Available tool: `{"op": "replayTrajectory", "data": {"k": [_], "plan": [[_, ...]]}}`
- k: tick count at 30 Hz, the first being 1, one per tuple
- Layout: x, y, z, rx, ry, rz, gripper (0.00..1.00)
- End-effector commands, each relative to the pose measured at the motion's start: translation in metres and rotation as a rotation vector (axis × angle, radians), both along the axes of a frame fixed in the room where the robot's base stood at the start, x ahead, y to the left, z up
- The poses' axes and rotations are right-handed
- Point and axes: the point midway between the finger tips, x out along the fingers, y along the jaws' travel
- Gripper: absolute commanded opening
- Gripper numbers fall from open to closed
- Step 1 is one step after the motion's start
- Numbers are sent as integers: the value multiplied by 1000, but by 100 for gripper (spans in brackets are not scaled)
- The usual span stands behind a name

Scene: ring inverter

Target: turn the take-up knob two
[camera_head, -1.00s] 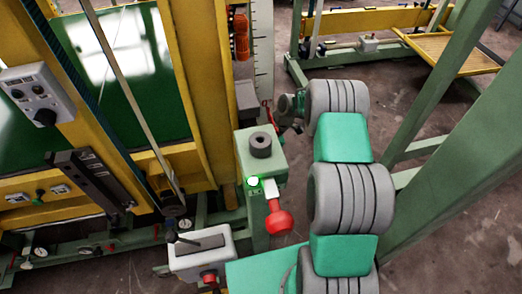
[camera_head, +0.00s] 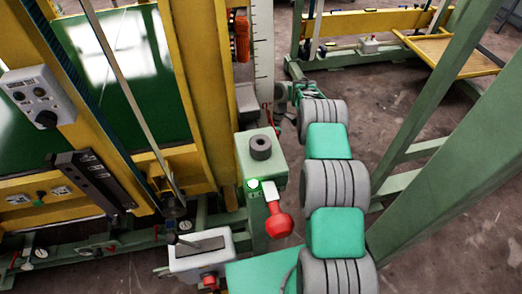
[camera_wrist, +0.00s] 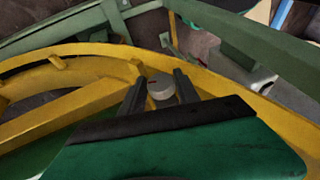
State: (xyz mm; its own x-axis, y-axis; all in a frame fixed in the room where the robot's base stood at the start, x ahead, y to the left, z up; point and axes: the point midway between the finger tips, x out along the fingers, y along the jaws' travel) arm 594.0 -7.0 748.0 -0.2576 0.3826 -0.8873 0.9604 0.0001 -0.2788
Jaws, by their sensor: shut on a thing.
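A small grey round knob (camera_wrist: 161,90) with a dark mark on its face shows in the wrist view, beside a curved yellow frame. My gripper (camera_wrist: 159,80) has one dark finger on each side of this knob and is shut on it. In the head view my arm reaches away past the green box, and its far end is by the yellow column. The fingers and the held knob cannot be made out there.
A green box (camera_head: 270,171) with a dark round knob (camera_head: 261,147), a lit green button (camera_head: 253,184) and a red ball-ended lever (camera_head: 279,224) stands close left of my arm. A yellow column (camera_head: 205,90) rises behind it. Green beams (camera_head: 440,170) stand at right.

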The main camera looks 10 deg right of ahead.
Motion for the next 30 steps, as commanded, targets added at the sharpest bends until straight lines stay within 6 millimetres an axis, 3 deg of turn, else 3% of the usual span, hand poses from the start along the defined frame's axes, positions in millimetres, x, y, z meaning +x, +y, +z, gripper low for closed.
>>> {"op": "replayTrajectory", "data": {"k": [9,16,26,30], "plan": [[0,-1,0,1,-2,-1,60],[0,-1,2,1,-2,-1,60],[6,-15,57,1,-2,7,60],[7,-21,68,0,1,7,60]]}}
